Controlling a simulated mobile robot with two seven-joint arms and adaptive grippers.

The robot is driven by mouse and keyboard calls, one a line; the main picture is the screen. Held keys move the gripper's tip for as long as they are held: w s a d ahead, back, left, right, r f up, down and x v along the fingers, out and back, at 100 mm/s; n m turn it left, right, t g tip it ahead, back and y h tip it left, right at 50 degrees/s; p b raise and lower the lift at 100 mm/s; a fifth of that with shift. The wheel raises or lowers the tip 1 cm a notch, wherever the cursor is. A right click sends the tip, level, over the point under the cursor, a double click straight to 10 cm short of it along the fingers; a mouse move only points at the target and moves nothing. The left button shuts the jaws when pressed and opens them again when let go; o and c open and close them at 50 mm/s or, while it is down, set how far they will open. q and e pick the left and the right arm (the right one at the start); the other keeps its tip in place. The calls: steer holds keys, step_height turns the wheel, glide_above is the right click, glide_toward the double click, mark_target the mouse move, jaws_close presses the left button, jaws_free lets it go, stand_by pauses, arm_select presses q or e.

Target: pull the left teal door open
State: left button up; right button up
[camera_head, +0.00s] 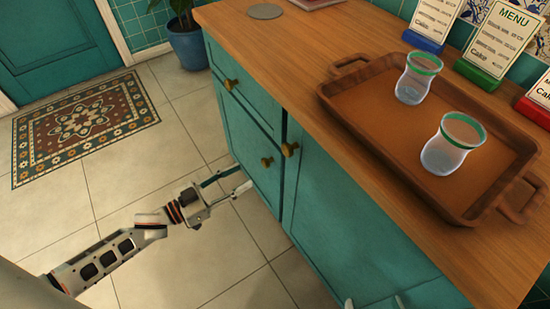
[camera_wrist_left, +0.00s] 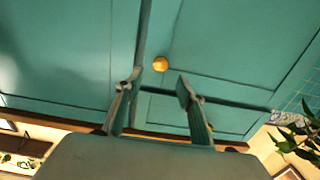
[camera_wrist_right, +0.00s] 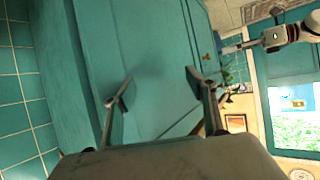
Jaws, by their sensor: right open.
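The left teal door (camera_head: 248,148) looks closed, flush with the cabinet front. Its round brass knob (camera_head: 266,162) is near its right edge and also shows in the left wrist view (camera_wrist_left: 160,64). My left gripper (camera_head: 238,182) is open and empty, in front of the left door and below the knob in the head view. In the left wrist view the knob appears just beyond the gap between its fingertips, not gripped. My right gripper (camera_wrist_right: 160,88) is open and empty, facing the teal cabinet front; in the head view only its fingertips (camera_head: 373,302) show at the bottom edge.
The right teal door (camera_head: 345,215) has its own brass knob (camera_head: 290,149) close by. A drawer (camera_head: 245,88) is above the left door. The wooden counter (camera_head: 300,60) carries a tray (camera_head: 375,140) with two glasses. Tiled floor in front is clear; a rug (camera_head: 85,122) lies further left.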

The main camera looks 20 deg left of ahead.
mark_target(263, 164)
arm_select(q)
steer(key=b+x, duration=0.1)
steer(key=x, duration=0.5)
steer(key=shift+w+d, duration=0.2)
steer(key=shift+w, duration=0.15)
steer(key=shift+w+d+r, duration=0.15)
steer(key=shift+w+d, duration=0.2)
steer(key=shift+w, duration=0.15)
jaws_close()
